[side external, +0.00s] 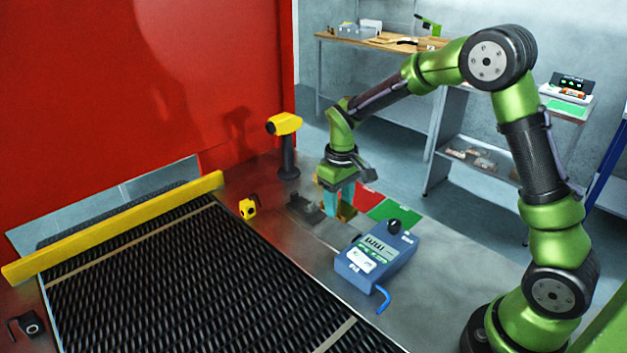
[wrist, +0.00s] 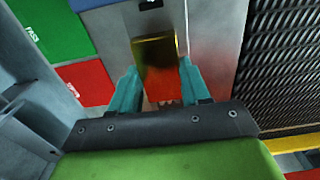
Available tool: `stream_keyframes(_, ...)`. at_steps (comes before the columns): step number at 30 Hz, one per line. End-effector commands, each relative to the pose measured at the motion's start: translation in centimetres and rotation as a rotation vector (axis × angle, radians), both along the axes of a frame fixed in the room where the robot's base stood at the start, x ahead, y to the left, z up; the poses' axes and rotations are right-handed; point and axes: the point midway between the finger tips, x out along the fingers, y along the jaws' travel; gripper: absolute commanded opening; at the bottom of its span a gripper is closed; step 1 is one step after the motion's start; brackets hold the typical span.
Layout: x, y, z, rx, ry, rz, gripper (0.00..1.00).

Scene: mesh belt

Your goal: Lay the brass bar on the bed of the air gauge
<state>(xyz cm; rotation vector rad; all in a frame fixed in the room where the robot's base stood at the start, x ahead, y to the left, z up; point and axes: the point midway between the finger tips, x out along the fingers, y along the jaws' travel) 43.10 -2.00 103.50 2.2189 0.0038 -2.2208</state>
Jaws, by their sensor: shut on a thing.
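My gripper (side external: 338,199) has teal fingers and points down over the metal table, beside the red mat. It is shut on the brass bar (side external: 347,212), which shows at the fingertips. In the wrist view the brass bar (wrist: 153,50) sticks out beyond the fingers of my gripper (wrist: 158,72), and its near part looks reddish. A blue instrument with a display and a black knob (side external: 375,256) stands nearer the camera and looks like the air gauge. A dark low fixture (side external: 304,208) lies left of my gripper. I cannot tell which part is the gauge's bed.
The mesh belt (side external: 190,285) with a yellow rail (side external: 120,225) fills the left front. A yellow-headed scanner (side external: 287,145) stands behind the fixture, and a small yellow item (side external: 248,208) lies left. Red (side external: 367,198) and green (side external: 395,208) mats lie right of my gripper.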

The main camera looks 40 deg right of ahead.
Motion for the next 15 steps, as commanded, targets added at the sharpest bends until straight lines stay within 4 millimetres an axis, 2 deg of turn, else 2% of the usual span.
stream_keyframes(3, 0.0, 0.0, -1.8, 0.001, -0.001, -0.002, 0.0)
stream_keyframes(8, 0.0, 0.0, -3.1, 0.0, -0.001, -0.002, 0.0)
stream_keyframes(15, 0.0, 0.0, -6.1, 0.0, -0.002, -0.003, 0.0)
